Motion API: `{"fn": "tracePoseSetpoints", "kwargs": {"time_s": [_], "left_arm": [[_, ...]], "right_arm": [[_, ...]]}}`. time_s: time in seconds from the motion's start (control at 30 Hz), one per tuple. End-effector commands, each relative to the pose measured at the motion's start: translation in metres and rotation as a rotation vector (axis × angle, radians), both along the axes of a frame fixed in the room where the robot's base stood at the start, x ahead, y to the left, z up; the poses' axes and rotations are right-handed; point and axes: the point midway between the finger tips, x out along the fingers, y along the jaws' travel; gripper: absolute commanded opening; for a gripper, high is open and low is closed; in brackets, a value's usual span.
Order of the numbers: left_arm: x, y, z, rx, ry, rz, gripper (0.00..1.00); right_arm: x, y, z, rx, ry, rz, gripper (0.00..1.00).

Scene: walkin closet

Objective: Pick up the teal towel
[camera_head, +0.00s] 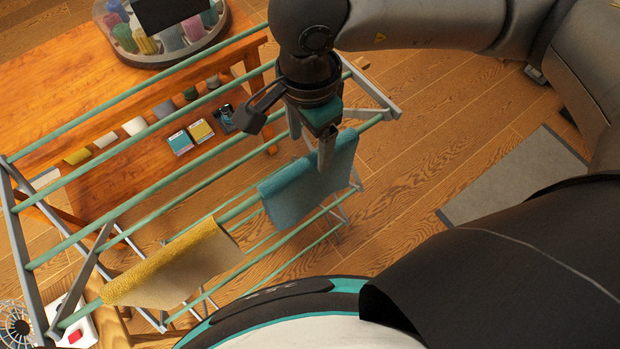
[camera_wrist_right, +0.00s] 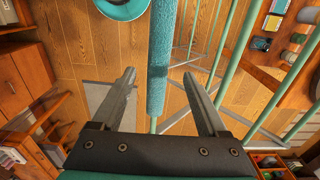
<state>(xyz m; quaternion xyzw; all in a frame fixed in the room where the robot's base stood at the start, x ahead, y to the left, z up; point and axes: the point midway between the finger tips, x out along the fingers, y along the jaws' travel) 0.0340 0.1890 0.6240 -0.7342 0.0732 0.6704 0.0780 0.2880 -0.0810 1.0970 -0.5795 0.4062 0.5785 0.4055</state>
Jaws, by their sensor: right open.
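The teal towel (camera_head: 308,188) hangs folded over a green bar of the drying rack (camera_head: 150,187) in the head view. In the right wrist view the towel (camera_wrist_right: 163,50) shows as a narrow strip seen along its fold. My right gripper (camera_head: 326,152) is above the towel in the head view, and its finger overlaps the towel's top edge there. In the right wrist view the gripper (camera_wrist_right: 159,76) is open, with the towel strip between its two spread fingers and gaps on both sides. Contact with the towel is not visible. My left gripper is not in view.
A yellow towel (camera_head: 178,265) hangs on the same rack, to the left. A wooden table (camera_head: 60,75) behind the rack holds a tray (camera_head: 165,58) of colourful cups. Small boxes and cups sit beneath its top. A grey mat (camera_head: 515,178) lies on the wooden floor at right.

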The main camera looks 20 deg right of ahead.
Motion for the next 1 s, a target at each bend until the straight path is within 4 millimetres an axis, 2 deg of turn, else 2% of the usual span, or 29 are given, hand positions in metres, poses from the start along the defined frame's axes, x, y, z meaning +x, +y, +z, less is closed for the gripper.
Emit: {"fn": "tracePoseSetpoints", "kwargs": {"time_s": [0.1, 0.37, 0.63, 0.93, 1.0], "left_arm": [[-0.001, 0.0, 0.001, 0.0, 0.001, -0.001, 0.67], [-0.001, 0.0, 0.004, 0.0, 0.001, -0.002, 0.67], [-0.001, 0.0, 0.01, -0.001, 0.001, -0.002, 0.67], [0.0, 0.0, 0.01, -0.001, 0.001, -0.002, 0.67], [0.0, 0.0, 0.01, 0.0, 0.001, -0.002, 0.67]], "right_arm": [[0.0, 0.0, -0.018, -0.001, 0.002, -0.001, 0.76], [-0.002, 0.0, -0.037, -0.001, 0.003, 0.0, 0.76], [-0.003, -0.001, -0.075, 0.0, 0.002, 0.0, 0.76], [-0.003, -0.001, -0.08, 0.002, 0.001, 0.002, 0.76], [-0.003, -0.001, -0.08, 0.002, 0.001, 0.002, 0.68]]}}
